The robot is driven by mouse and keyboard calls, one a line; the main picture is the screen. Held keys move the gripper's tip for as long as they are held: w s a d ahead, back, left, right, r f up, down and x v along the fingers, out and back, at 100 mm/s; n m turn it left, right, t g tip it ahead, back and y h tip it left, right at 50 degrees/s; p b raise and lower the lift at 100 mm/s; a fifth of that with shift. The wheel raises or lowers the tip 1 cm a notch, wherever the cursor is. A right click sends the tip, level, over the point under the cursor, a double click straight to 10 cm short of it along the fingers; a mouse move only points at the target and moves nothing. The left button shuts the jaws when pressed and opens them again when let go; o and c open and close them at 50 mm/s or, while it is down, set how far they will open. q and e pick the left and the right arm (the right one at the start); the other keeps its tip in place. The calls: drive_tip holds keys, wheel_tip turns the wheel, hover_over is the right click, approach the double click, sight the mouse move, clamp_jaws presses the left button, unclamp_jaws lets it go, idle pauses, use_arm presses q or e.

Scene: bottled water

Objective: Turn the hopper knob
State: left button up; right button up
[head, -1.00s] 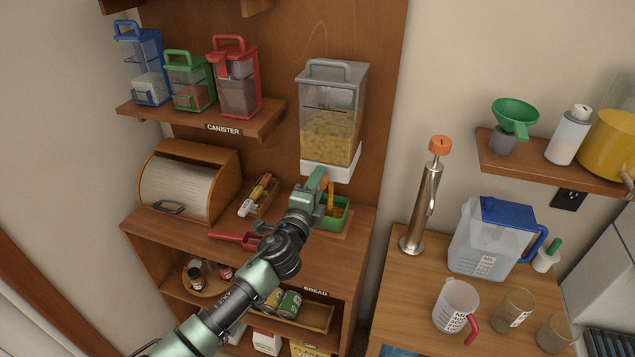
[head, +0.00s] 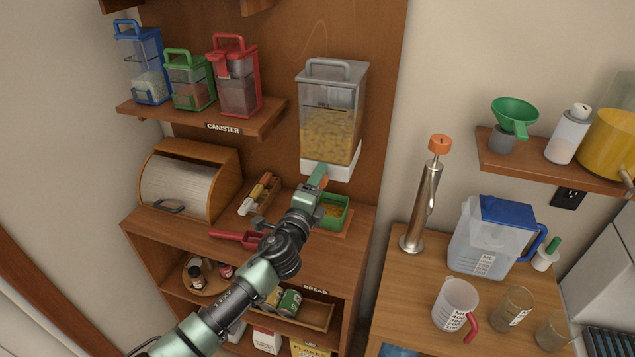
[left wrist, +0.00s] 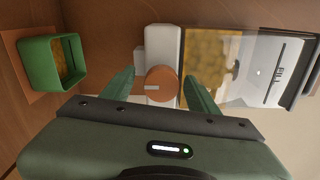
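The hopper (head: 328,115) is a clear grey-lidded dispenser holding yellow-orange pieces, fixed to the wooden back panel, with a white base. Its round orange knob (left wrist: 161,84) is on the white base, with a pale mark on its face; in the head view it is mostly hidden behind my left gripper (head: 320,178). In the left wrist view my left gripper (left wrist: 158,88) is open, one finger on each side of the knob, with small gaps visible. A green bin (head: 342,205) with orange pieces inside stands below the hopper. My right gripper is not in view.
A red scoop (head: 235,238) lies on the shelf top beside my arm. A steel dispenser (head: 424,205) and a blue-lidded pitcher (head: 490,240) stand on the right-hand table.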

use_arm(q)
drive_tip(key=v, duration=0.7)
drive_tip(key=shift+s+b, duration=0.35)
drive_tip(key=shift+b, duration=0.1)
drive_tip(key=shift+a, duration=0.15)
